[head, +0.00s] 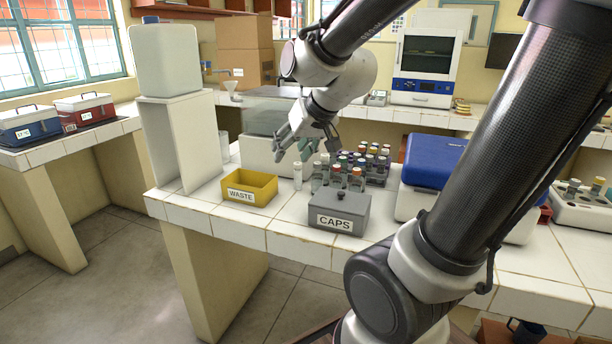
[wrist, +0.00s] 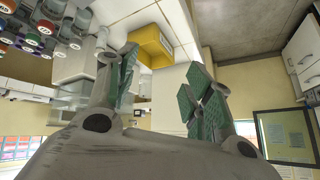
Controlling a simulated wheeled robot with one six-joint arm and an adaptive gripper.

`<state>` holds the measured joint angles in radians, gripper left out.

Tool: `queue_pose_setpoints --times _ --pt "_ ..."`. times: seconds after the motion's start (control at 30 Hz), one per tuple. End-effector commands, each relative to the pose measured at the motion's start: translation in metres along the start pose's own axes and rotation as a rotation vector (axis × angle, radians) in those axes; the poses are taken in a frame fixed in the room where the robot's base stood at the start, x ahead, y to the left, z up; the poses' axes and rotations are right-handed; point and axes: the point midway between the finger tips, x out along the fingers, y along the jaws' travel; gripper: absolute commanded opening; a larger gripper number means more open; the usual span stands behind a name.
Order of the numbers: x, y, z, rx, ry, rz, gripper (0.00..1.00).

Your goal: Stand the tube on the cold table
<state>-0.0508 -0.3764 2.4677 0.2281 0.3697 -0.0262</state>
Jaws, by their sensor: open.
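My gripper (head: 306,148) is open and empty above the main white-tiled bench, between the yellow bin and the tube rack. In the wrist view its two green-padded fingers (wrist: 160,85) stand wide apart with nothing between them. A single clear tube (head: 297,176) with a pale top stands upright on the bench just below the gripper, left of the rack. Several tubes with coloured caps stand in a rack (head: 376,180) to its right; their caps (wrist: 38,28) show at upper left in the wrist view. I cannot tell which surface is the cold table.
A yellow WASTE bin (head: 248,187) and a grey CAPS box (head: 339,211) stand near the bench's front edge. A blue-lidded box (head: 434,160) is right of the rack. A blue cooler (head: 29,125) and a red cooler (head: 84,110) stand on the left table (head: 75,134).

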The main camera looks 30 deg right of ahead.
Motion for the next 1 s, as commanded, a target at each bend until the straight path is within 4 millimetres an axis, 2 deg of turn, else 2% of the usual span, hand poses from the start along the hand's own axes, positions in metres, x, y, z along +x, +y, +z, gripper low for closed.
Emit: queue_pose_setpoints --times 0.03,0.1,0.23,0.37,0.5,0.63,0.8,0.9,1.0 --pt "0.028 -0.003 -0.017 0.032 0.043 -0.003 0.51" --pt "0.062 -0.004 -0.043 0.083 0.133 0.005 0.51" --pt "0.123 0.008 -0.079 0.173 0.300 0.067 0.51" --pt "0.174 0.034 -0.094 0.234 0.465 0.188 0.51" --pt "0.213 0.068 -0.089 0.252 0.640 0.366 0.51" --pt "0.229 0.094 -0.071 0.215 0.777 0.533 0.51" --pt "0.229 0.108 -0.053 0.158 0.887 0.666 0.51" --pt "0.228 0.112 -0.050 0.141 0.914 0.697 0.51" --pt "0.231 0.118 -0.055 0.138 0.924 0.706 0.51"
